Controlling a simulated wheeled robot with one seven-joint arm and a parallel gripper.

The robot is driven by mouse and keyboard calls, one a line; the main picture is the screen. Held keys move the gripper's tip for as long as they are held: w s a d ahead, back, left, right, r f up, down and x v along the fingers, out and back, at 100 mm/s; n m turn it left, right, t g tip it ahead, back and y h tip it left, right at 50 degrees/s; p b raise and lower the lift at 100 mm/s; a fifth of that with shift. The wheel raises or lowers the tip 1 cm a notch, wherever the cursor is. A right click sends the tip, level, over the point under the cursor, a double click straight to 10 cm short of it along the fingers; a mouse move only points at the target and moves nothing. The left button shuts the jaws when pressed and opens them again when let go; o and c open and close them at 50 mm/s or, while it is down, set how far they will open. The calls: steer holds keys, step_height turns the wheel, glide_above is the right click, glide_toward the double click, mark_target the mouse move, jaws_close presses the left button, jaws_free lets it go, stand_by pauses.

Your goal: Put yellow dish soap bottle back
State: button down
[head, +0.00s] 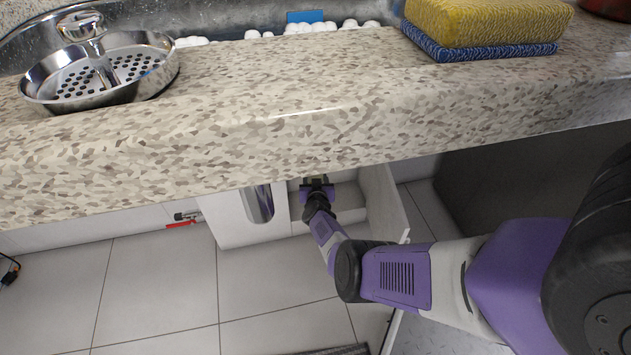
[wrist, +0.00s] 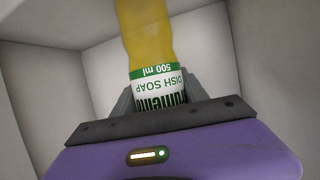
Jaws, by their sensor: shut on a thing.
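The yellow dish soap bottle (wrist: 147,32) shows in the wrist view with a white and green label that reads upside down. My gripper (wrist: 156,98) is shut around the labelled part, and the yellow body extends away from it to the top of the picture. Pale walls surround the bottle on the sides and behind. In the head view my gripper (head: 317,184) is below the counter's front edge, inside a white open-topped drawer or box (head: 383,200). The bottle cannot be made out in the head view.
The speckled stone counter (head: 230,130) overhangs my arm. On it are a metal strainer (head: 140,68) and a yellow sponge (head: 485,22) on a blue one (head: 480,50). A white front panel with a metal handle (head: 259,204) stands left of my gripper. Tiled floor (head: 160,285) lies clear below.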

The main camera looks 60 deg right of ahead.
steer(key=shift+f, duration=0.1)
steer(key=c, duration=0.6)
jaws_free()
